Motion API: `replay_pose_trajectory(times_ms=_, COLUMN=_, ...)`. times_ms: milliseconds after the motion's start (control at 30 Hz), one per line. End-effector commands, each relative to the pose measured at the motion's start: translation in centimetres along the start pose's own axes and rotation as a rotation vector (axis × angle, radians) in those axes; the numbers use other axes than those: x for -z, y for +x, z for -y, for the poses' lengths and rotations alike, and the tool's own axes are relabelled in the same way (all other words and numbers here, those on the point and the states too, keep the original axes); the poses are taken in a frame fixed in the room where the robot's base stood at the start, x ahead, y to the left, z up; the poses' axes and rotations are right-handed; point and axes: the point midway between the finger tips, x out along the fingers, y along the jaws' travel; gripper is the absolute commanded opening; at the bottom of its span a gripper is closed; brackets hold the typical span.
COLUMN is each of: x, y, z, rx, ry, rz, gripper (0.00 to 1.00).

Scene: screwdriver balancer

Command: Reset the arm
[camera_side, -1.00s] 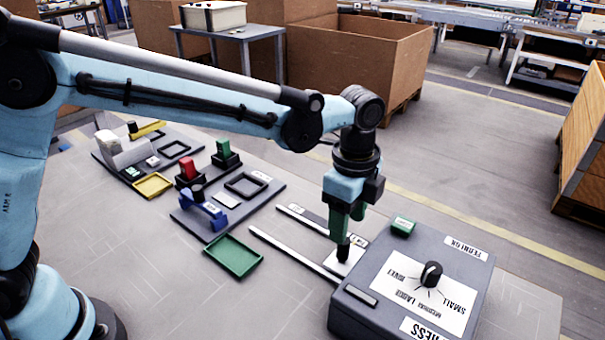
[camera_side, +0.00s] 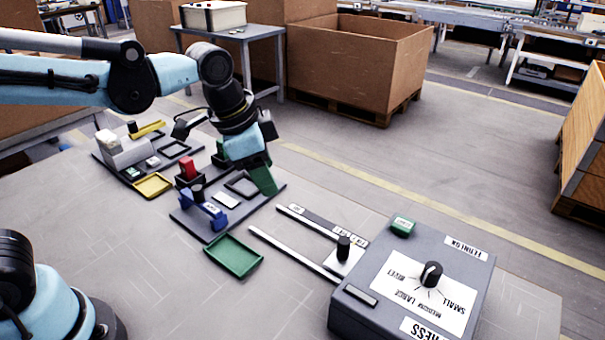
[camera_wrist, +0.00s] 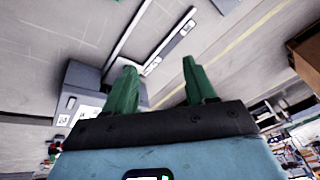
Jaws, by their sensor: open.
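My gripper (camera_side: 262,180) is in the air above the grey plate with the red and blue parts in the side view, tilted, with its green fingers pointing down and to the right. In the wrist view the two green fingers of my gripper (camera_wrist: 160,75) are spread apart with nothing between them. The black slider knob (camera_side: 343,247) stands upright on its white plate at the grey control box (camera_side: 385,300), apart from my gripper. The box's dial (camera_side: 431,273) and green button (camera_side: 403,226) are clear of the arm.
A green tray (camera_side: 233,257) lies at the table's middle. A blue part (camera_side: 204,211), a red part (camera_side: 188,168) and a yellow tray (camera_side: 153,186) are near or below my arm. A large brown crate (camera_side: 350,55) stands behind the table. The table's front middle is clear.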

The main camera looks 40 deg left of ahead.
Motion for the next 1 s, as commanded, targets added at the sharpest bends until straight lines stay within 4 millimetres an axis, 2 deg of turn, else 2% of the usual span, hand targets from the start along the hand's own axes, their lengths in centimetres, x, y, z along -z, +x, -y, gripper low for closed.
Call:
replay_pose_trajectory(times_ms=33, x=-1.5, y=-0.5, z=0.4, rx=0.022, ry=-0.076, rz=-0.022, gripper=0.55)
replay_pose_trajectory(times_ms=200, x=-5.4, y=-1.3, z=1.1, rx=0.088, ry=-0.321, rz=-0.104, gripper=0.55)
replay_pose_trajectory(times_ms=433, x=-9.6, y=-1.3, z=1.4, rx=0.153, ry=-0.591, rz=-0.209, gripper=0.55)
replay_pose_trajectory(times_ms=633, x=-11.0, y=-1.0, z=1.5, rx=0.174, ry=-0.689, rz=-0.251, gripper=0.55)
replay_pose_trajectory(times_ms=1000, x=-11.0, y=-1.0, z=1.5, rx=0.175, ry=-0.696, rz=-0.255, gripper=0.55)
